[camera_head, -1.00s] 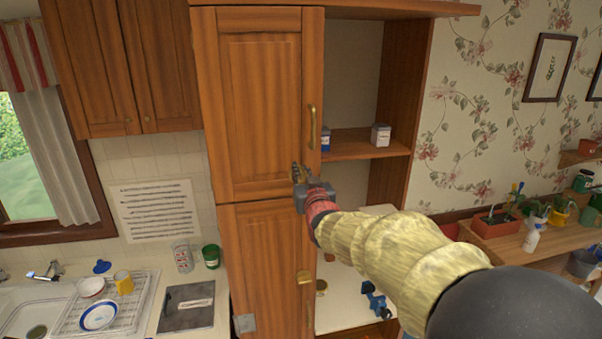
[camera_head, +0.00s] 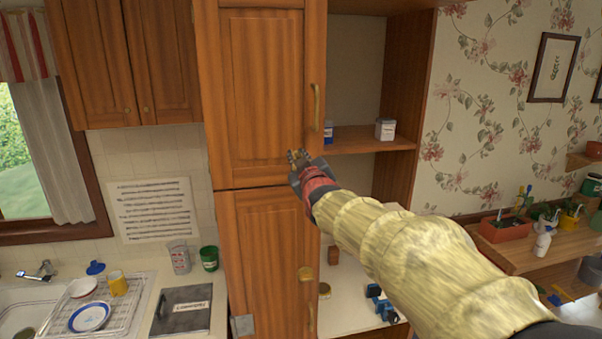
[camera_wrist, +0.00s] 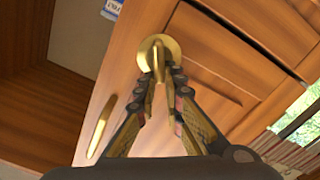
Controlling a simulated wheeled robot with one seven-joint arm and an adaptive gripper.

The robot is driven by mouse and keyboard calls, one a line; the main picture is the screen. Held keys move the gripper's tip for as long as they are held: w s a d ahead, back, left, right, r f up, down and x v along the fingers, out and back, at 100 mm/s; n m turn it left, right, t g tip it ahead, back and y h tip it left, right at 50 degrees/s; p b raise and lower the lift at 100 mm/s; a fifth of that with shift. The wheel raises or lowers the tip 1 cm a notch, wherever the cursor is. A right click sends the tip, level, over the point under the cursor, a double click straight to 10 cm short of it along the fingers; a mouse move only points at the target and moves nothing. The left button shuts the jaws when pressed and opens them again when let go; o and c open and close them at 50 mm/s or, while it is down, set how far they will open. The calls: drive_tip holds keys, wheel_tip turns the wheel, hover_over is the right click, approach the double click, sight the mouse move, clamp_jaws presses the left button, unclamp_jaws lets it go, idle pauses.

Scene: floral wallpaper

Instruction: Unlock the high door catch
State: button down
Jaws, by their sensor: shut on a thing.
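The high door catch (camera_wrist: 152,52) is a round brass plate with a raised thumb piece, on the wooden tall cupboard's upper door (camera_head: 262,85). My gripper (camera_wrist: 162,80) is shut on the thumb piece, with its fingertips on either side of it in the wrist view. In the head view my gripper (camera_head: 298,157) is at the lower right of the upper door and hides the catch. The upper door looks shut. Its long brass handle (camera_head: 316,106) is above my gripper and also shows in the wrist view (camera_wrist: 103,127).
Open shelves (camera_head: 360,145) with small containers stand right of the doors. A counter with a dish rack (camera_head: 105,310) is at the left. A plant bench (camera_head: 500,255) is at the right.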

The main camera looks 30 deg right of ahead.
drive_tip(key=shift+w+a+f+n+b, duration=0.15)
drive_tip(key=shift+f+n+b, duration=0.25)
drive_tip(key=shift+n, duration=1.7)
drive_tip(key=shift+s+a+f+n+b, duration=0.1)
drive_tip(key=shift+a+f+n+b, duration=0.25)
drive_tip(key=shift+n, duration=1.75)
drive_tip(key=shift+w+a+f+n+b, duration=0.1)
drive_tip(key=shift+f+n+b, duration=0.35)
drive_tip(key=shift+n, duration=1.65)
drive_tip(key=c, duration=1.9)
unclamp_jaws()
drive_tip(key=v, duration=1.2)
